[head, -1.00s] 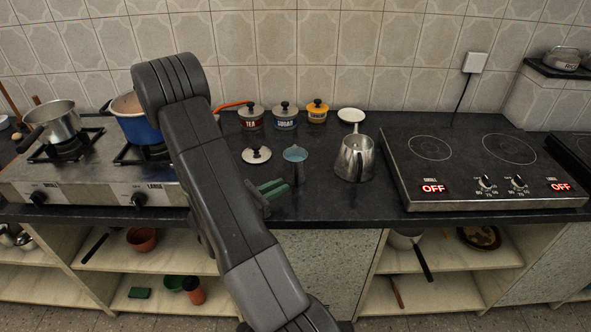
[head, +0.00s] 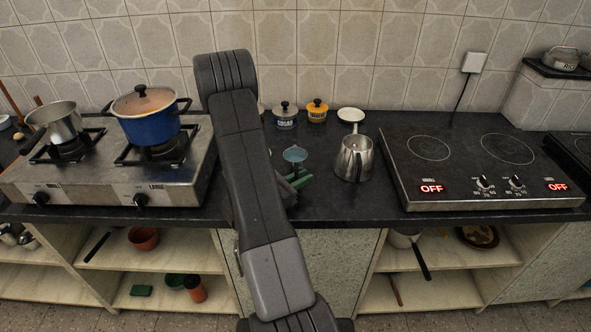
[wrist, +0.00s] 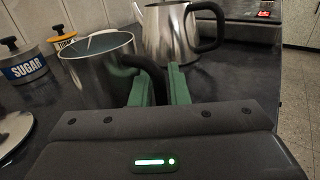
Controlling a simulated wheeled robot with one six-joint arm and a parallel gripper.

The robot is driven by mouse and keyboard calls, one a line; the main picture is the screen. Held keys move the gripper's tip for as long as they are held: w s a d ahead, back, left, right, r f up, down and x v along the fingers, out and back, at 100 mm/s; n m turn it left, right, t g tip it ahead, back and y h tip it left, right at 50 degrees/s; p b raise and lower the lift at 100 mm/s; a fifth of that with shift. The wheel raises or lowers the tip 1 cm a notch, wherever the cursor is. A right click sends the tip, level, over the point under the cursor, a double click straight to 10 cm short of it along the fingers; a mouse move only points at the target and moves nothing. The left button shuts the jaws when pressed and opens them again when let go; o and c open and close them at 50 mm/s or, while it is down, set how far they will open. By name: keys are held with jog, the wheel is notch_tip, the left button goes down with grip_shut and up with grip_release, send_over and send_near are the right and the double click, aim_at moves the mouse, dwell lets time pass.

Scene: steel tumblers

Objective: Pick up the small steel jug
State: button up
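The small steel jug (wrist: 98,68) has a shiny side, a bluish inside and a black handle. It stands upright on the dark counter, left of my fingers in the wrist view. In the head view its bluish mouth (head: 295,154) shows just right of my arm, its lower part mostly hidden. My gripper (wrist: 159,70) has two green fingers standing apart, with the jug's black handle showing in the gap between them. I cannot tell whether either finger touches the handle. The green fingers also show low beside the jug in the head view.
A larger steel kettle (head: 354,160) with a black handle stands close right of the jug. Sugar (head: 285,115) and yellow (head: 317,110) canisters and a white saucer (head: 351,115) stand behind. An induction hob (head: 470,190) is at right, a gas stove with a blue pot (head: 150,122) at left.

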grip_shut()
jog(key=shift+r, duration=0.25)
notch_tip(320, 180, up, 9)
jog(key=shift+r, duration=0.2)
dwell(1.1)
dwell(0.7)
